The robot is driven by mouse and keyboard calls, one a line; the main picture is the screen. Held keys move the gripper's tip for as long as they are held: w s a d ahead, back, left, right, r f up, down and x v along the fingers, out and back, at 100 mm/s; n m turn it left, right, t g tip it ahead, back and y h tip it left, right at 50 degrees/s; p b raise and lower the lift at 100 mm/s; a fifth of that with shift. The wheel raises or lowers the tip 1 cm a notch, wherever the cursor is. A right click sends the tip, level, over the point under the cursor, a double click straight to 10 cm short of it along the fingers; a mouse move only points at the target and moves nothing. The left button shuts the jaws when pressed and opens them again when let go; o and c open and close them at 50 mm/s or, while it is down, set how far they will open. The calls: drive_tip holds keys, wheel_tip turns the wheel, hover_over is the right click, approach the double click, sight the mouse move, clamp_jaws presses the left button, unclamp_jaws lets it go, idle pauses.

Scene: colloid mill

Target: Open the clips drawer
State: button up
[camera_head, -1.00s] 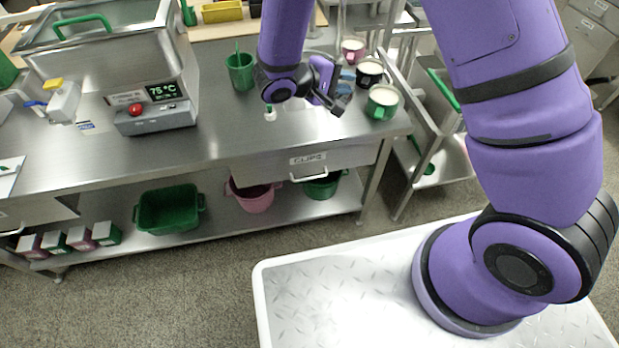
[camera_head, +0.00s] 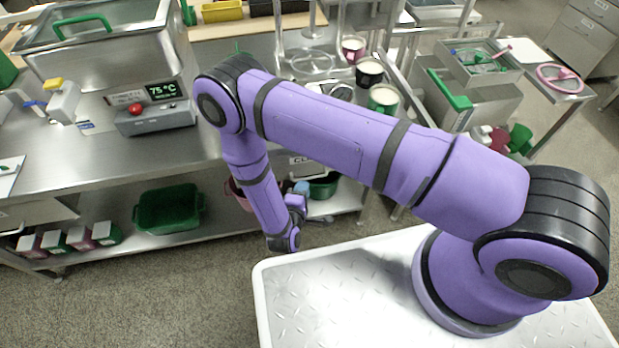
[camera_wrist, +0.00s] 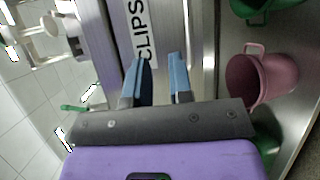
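The clips drawer (camera_wrist: 172,30) is a metal front under the steel bench. Its white CLIPS label (camera_wrist: 143,32) runs sideways in the wrist view. In the head view my gripper (camera_head: 308,200) is low in front of the bench, partly hidden by my arm. The drawer's handle is not clearly visible, and I cannot tell whether the fingers touch anything.
A pink bucket (camera_wrist: 262,78) stands on the lower shelf near the gripper. A green tub (camera_head: 168,210) sits further left on that shelf. Cups, including a green-rimmed one (camera_head: 383,99), stand on the bench top. My white base lies in front.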

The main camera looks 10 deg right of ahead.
sight(310, 178)
drive_tip(key=shift+n+y, duration=0.4)
drive_tip(key=shift+y, duration=0.3)
drive_tip(key=w+d+f, duration=0.1)
drive_tip(key=w, duration=0.1)
drive_tip(key=w+d+f, duration=0.1)
drive_tip(key=w+f, duration=0.1)
drive_tip(key=w, duration=0.1)
drive_tip(key=w+d+f, duration=0.2)
drive_tip(key=shift+w+f, duration=0.2)
drive_tip(key=shift+w, duration=0.15)
clamp_jaws()
